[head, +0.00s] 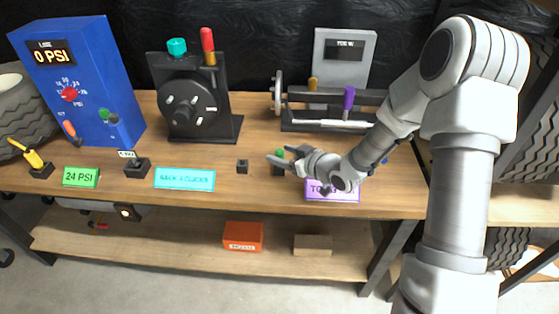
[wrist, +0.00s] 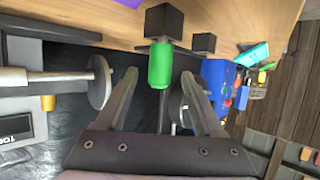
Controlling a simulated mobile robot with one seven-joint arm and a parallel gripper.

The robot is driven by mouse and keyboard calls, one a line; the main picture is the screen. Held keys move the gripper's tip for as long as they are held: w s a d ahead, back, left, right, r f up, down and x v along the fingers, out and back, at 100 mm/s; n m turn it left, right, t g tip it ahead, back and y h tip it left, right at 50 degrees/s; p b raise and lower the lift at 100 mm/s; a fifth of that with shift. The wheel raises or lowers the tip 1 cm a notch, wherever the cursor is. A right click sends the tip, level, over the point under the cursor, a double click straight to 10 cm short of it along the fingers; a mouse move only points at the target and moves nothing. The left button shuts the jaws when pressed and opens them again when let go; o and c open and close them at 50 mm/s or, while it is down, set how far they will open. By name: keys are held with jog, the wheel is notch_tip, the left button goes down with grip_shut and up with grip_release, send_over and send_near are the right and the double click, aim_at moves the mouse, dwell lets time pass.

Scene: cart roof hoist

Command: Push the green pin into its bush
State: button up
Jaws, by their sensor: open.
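The green pin (head: 280,153) stands out of a small black block (head: 277,170), its bush, on the workbench. In the wrist view the green pin (wrist: 160,66) lies ahead of and between my fingertips, and the black bush (wrist: 164,21) is at its far end. A good length of green shows outside the bush. My gripper (head: 282,160) is open, with a finger on either side of the pin and visible gaps in the wrist view (wrist: 160,76). I cannot tell how deep the pin sits inside the bush.
A second black block (head: 242,166) stands left of the bush. A purple label (head: 333,195) lies in front, a cyan label (head: 185,179) to the left. A black dial stand (head: 190,105) and a vise-like device with a handwheel (head: 278,95) stand behind. A blue gauge box (head: 80,90) is far left.

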jog(key=shift+x, duration=0.8)
grip_shut()
jog(key=shift+r, duration=0.15)
